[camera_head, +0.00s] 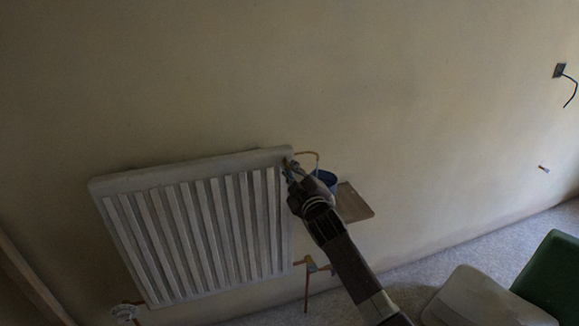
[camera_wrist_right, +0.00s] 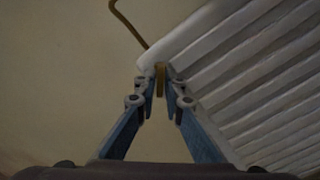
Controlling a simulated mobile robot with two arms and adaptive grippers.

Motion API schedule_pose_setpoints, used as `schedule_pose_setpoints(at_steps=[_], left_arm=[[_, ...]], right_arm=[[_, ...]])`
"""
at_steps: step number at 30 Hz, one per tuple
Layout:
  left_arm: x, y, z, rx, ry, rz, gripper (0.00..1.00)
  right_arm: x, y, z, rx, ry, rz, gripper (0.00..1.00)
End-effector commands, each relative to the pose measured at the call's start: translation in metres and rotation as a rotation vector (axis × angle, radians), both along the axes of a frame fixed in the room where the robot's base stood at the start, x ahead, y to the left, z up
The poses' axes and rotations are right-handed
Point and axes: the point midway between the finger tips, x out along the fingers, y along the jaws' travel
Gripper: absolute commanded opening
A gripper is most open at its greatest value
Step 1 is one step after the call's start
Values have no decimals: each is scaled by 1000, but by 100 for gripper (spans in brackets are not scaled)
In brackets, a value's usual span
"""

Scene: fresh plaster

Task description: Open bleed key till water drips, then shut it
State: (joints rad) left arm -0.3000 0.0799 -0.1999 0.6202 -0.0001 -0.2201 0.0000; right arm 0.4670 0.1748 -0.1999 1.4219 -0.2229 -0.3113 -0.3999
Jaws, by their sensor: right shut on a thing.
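A white ribbed radiator (camera_head: 190,235) hangs on the wall, tilted in the head view; its ribs also fill the right of the right wrist view (camera_wrist_right: 265,80). My right gripper (camera_head: 289,169) is at its upper right corner. In the right wrist view the fingertips (camera_wrist_right: 160,88) are closed around a small brass-coloured piece, which looks like the bleed key (camera_wrist_right: 160,75). The fingers hide part of it, and its turn angle cannot be told. No water drops are visible. My left gripper is in neither view.
A thin copper tube (camera_head: 309,154) bends from the corner toward a dark blue container (camera_head: 327,180) at a small shelf (camera_head: 355,204). Copper pipework (camera_head: 309,270) stands below the radiator's right end. A green object (camera_head: 552,275) and a grey one (camera_head: 485,298) stand lower right.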

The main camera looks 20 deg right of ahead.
Motion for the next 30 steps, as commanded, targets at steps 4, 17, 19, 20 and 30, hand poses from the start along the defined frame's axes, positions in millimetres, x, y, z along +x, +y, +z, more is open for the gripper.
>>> schedule_pose_setpoints(at_steps=[4, 17, 19, 20, 30], left_arm=[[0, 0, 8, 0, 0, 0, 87], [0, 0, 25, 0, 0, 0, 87], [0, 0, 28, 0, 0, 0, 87], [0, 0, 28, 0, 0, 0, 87], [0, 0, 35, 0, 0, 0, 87]], right_arm=[[0, 0, 0, 132, 9, -1, 0], [0, -2, 2, 533, 21, -1, 0], [0, -2, 1, 590, 24, -1, 0], [0, -2, 1, 615, 25, -1, 0], [0, -3, 0, 807, 32, -1, 0]])
